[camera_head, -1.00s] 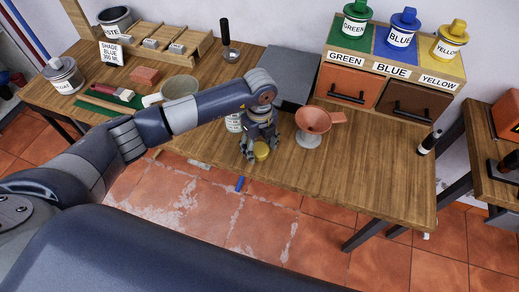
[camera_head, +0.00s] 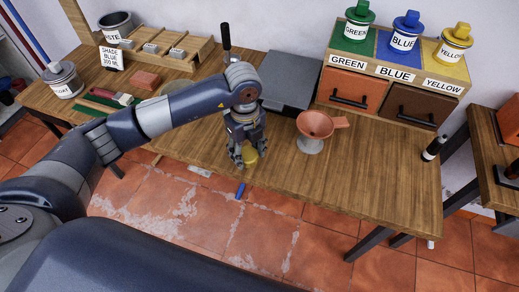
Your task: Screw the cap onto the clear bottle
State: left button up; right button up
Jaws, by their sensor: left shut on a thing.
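My left gripper (camera_head: 246,158) points down over the front edge of the wooden table, left of the funnel. It is shut on a small round yellow thing that looks like the cap (camera_head: 251,156), at its fingertips. Whether the cap touches anything below it cannot be told. I cannot make out a clear bottle; my arm and gripper hide the part of the table behind them. My right gripper does not show.
A salmon funnel (camera_head: 315,124) on a pale base stands right of the gripper. A grey plate (camera_head: 290,80) lies behind. Drawers (camera_head: 347,88) with coloured tins stand at the back right. A dark bottle (camera_head: 433,149) stands at the right edge. The front right tabletop is clear.

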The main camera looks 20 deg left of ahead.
pick_arm(q)
jog(key=s+a+r+b, duration=0.1)
jog(key=s+a+b, duration=0.1)
jog(key=s+a, duration=0.4)
jog(key=s, duration=0.3)
jog(key=shift+s+a, duration=0.3)
jog(key=shift+s, duration=0.05)
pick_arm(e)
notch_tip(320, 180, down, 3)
pick_arm(q)
jog(key=shift+r, duration=0.1)
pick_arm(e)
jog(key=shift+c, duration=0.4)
pick_arm(q)
jog(key=d+r+n, duration=0.2)
jog(key=r+n, duration=0.1)
jog(key=n, duration=0.9)
jog(key=d+r+n, duration=0.3)
jog(key=r+n, duration=0.1)
jog(key=n, duration=0.9)
jog(key=shift+s, duration=0.35)
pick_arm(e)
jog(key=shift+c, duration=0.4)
